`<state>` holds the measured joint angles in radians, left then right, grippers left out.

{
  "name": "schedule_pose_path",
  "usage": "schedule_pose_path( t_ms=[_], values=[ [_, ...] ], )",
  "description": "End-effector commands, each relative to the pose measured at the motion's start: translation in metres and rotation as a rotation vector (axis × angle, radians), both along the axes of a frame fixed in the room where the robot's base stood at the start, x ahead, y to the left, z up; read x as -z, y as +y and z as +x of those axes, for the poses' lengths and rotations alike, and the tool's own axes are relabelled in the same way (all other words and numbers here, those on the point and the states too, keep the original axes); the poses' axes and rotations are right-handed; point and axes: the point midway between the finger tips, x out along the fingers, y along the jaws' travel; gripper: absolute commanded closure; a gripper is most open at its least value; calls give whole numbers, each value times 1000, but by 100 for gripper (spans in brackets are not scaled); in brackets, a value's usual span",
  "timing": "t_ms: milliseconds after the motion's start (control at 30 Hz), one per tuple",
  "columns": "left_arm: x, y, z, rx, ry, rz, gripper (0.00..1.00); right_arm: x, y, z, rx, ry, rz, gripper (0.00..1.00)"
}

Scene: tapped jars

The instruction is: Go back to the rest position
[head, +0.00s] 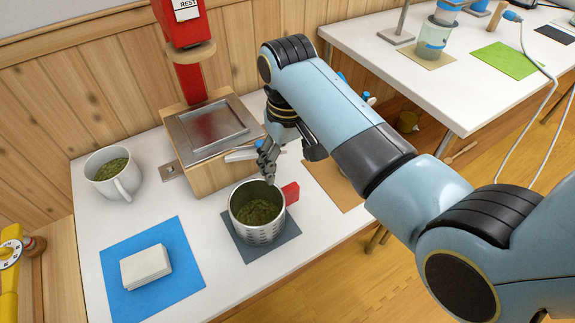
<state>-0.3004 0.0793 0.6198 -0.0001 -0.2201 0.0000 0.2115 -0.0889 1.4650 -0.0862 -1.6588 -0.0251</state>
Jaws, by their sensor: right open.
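My right arm comes in from the right and reaches across the scene. Its gripper (267,168) points down beside the back rim of a perforated metal cup (258,233), with its fingers apart and nothing seen between them. I cannot tell whether the fingertips touch the rim. The cup stands upright on a dark grey mat (287,246), has a red handle (291,192) and holds green leafy stuff. My left gripper does not show.
A wooden box with a metal tray top (212,126) and a red column (184,25) stands behind the cup. A white mug (112,173) of green stuff is at left. A white block (146,268) lies on a blue mat (190,280). A second table (390,75) holds a jar (434,38).

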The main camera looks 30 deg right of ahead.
Motion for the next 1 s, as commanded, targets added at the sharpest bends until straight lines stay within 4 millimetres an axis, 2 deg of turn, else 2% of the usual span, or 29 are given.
schedule_pose_path(
  t_ms=[433,567,667,767,900,967,1000],
  values=[
    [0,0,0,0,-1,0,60,0,0,0,0,1,0,24],
    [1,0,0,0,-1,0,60,13,-2,-16,0,30,-4,24],
    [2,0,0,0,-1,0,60,44,-11,-55,1,112,-18,24],
    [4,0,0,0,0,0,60,95,-23,-112,-3,219,-35,24],
    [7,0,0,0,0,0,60,174,-42,-199,-8,294,-55,24],
    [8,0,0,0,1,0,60,205,-51,-239,-10,306,-63,24],
    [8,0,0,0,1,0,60,224,-57,-266,-11,309,-66,24]
  ],
)
